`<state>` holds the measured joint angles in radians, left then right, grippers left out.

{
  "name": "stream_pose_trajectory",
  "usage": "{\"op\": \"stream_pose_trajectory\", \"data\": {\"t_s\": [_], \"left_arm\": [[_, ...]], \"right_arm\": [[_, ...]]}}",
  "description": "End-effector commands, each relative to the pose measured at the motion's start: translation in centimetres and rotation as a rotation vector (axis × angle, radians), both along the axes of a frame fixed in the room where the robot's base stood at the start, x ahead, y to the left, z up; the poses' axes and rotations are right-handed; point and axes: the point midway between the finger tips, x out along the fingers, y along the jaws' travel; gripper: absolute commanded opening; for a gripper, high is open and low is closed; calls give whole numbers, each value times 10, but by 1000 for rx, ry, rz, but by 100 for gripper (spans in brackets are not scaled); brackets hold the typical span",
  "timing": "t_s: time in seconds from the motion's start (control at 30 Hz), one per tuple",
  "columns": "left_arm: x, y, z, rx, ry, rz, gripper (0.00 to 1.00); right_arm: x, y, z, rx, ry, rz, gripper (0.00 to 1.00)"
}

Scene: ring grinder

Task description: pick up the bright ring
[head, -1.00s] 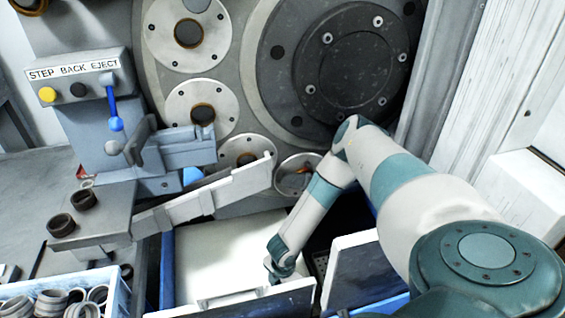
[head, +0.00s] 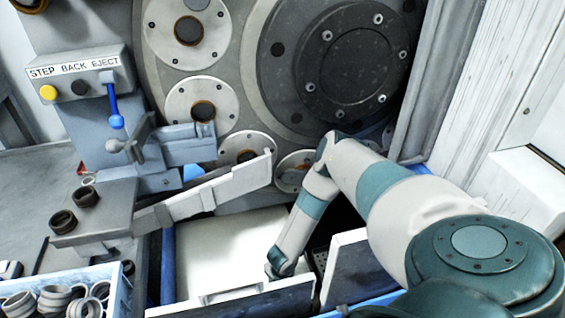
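Two dark brown rings, one nearer (head: 62,221) and one farther (head: 86,197), stand on the grey ledge (head: 105,215) at the left. A paler ring (head: 88,181) shows small behind them. Several light grey rings (head: 52,298) lie in the blue-edged crate (head: 121,297) at the lower left. I cannot tell which of these is the bright ring. My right arm reaches in from the right and points down, with its wrist over the white bin (head: 215,252); its fingers are hidden behind the bin's front panel (head: 262,297). My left gripper is not in view.
The grinder face with round discs (head: 355,70) fills the back. A sloping grey chute (head: 215,192) runs above the bin. A control box (head: 78,75) and blue lever (head: 115,105) stand at the left. A second open panel (head: 350,270) stands right of the bin.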

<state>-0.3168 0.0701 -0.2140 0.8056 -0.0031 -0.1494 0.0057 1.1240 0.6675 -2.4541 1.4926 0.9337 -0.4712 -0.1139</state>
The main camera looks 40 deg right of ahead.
Motion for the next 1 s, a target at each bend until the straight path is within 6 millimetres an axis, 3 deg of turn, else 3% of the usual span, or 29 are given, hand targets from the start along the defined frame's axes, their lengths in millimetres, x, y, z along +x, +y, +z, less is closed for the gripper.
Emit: {"op": "stream_pose_trajectory", "data": {"t_s": [0.5,0.7,1.0], "left_arm": [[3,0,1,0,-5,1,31],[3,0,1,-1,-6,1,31],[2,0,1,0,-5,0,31]], "right_arm": [[0,-1,-2,0,0,-1,62],[0,-1,-2,0,0,-1,15],[0,-1,-1,0,0,-1,11]]}}
